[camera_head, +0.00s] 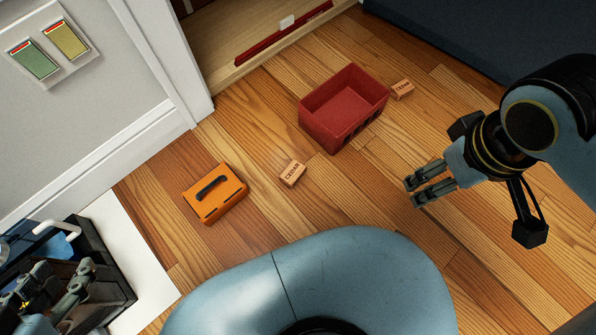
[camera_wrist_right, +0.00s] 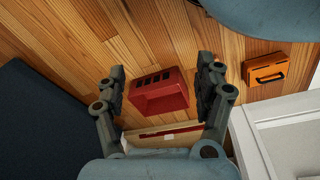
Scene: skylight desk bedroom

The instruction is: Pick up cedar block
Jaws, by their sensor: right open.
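The cedar block (camera_head: 292,173) is a small light-wood block with CEDAR printed on its top. It lies on the wooden floor between the orange case and the red crate. My right gripper (camera_head: 412,192) is in the air to the right of the block, well apart from it. Its fingers are open and empty, as the right wrist view (camera_wrist_right: 160,76) also shows. I cannot make out the cedar block in that wrist view. My left gripper (camera_head: 72,290) is at the lower left, over a dark tray; its jaw opening is unclear.
A red crate (camera_head: 316,133) stands on the floor, with a second labelled wooden block (camera_head: 402,89) beside it. An orange case (camera_head: 215,193) with a dark handle lies left of the cedar block. A white wall (camera_head: 110,80) bounds the left. Floor around the cedar block is clear.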

